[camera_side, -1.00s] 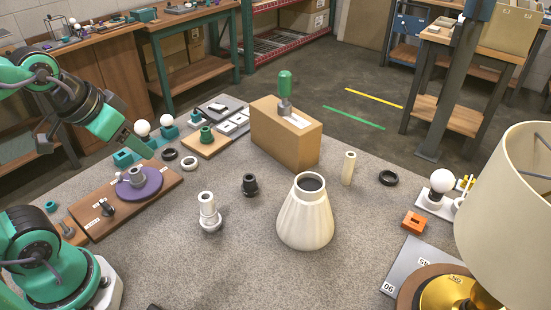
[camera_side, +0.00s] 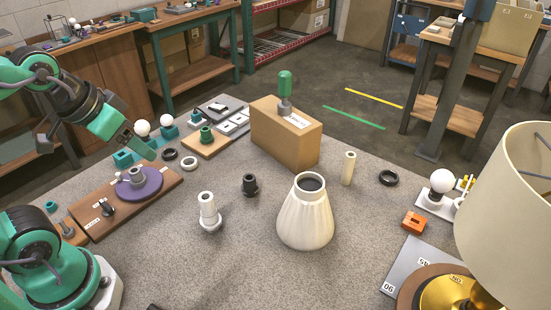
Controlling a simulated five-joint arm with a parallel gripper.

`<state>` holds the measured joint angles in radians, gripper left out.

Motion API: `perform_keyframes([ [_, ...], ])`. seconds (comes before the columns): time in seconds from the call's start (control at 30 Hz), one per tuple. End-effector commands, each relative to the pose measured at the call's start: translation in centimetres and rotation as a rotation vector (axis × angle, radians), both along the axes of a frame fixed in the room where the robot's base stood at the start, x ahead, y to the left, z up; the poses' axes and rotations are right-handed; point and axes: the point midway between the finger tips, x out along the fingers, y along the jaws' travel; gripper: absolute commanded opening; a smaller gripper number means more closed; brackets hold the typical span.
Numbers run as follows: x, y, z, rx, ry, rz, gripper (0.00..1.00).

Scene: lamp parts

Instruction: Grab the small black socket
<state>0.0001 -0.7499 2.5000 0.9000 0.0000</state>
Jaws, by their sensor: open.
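The small black socket (camera_side: 250,185) stands upright on the grey speckled table, near its middle. It is between a white socket-like part (camera_side: 209,213) on its left and a ribbed white vase-shaped body (camera_side: 305,218) on its right. My gripper (camera_side: 149,152) is at the end of my teal and black arm at the upper left, well to the left of and behind the black socket. It is open and touches no socket. Its fingers are small in this view and blend with teal parts behind them.
A cardboard box (camera_side: 287,133) with a green-handled tool stands behind the socket. A wooden board with a purple disc (camera_side: 139,186) lies at left. A cream tube (camera_side: 348,168), a black ring (camera_side: 388,178) and a lampshade (camera_side: 508,215) are to the right. Table around the socket is clear.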

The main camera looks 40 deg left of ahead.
Motion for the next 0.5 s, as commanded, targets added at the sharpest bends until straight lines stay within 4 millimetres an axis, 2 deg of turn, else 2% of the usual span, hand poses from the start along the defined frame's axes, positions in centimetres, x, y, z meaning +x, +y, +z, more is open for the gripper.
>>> perform_keyframes([
  [0.27, 0.8, -0.1, 0.1, -0.004, 0.019, 0.000, 0.67],
  [0.5, 3.5, -0.6, 0.1, -0.011, 0.077, 0.002, 0.67],
])
